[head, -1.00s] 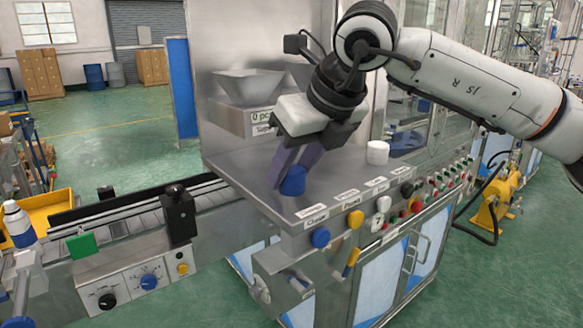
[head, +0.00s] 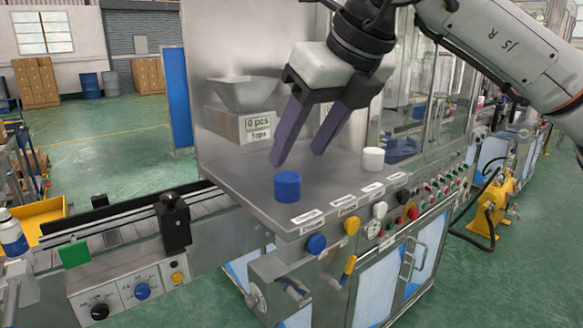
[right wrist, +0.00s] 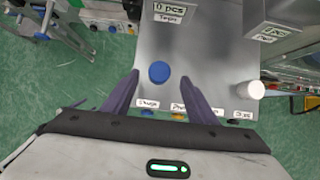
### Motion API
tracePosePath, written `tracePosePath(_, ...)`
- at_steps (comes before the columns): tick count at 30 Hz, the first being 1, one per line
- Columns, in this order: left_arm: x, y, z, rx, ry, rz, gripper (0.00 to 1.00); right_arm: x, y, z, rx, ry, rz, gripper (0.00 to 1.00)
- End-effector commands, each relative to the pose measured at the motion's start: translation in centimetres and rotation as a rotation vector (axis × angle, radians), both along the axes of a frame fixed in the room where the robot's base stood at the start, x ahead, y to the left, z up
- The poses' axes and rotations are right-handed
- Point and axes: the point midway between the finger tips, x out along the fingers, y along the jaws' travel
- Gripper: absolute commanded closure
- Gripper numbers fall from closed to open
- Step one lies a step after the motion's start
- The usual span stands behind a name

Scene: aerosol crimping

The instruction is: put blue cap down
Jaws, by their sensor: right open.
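The blue cap (head: 287,186) stands upright on the steel machine tabletop (head: 330,185), near its front left corner. It also shows in the right wrist view (right wrist: 159,72), ahead of the fingers and between their lines. My right gripper (head: 296,160) is open and empty, above and behind the cap in the head view, with its two purple fingers spread and apart from the cap. A white cap (head: 373,159) stands on the same tabletop to the right, clear of the gripper. My left gripper is not in view.
A hopper box (head: 240,125) labelled "0 pcs Tops" is at the back of the tabletop. Labels, buttons and knobs line the front edge, including a blue button (head: 316,243). A conveyor (head: 120,218) runs off to the left. The tabletop between the two caps is clear.

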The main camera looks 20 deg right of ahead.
Motion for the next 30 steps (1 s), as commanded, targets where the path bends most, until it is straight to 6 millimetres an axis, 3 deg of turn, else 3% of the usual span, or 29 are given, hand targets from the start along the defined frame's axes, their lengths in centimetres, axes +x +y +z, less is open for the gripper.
tracePosePath(3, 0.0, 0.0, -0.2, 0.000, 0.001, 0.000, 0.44, -1.1, -0.4, 1.9, 0.000, -0.002, -0.001, 0.47)
tracePosePath(9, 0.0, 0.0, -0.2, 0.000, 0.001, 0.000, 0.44, -2.1, -0.8, 3.5, -0.001, 0.000, -0.001, 0.47)
tracePosePath(30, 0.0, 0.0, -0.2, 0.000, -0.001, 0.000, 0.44, -2.3, -0.8, 3.7, -0.001, 0.001, 0.001, 0.47)
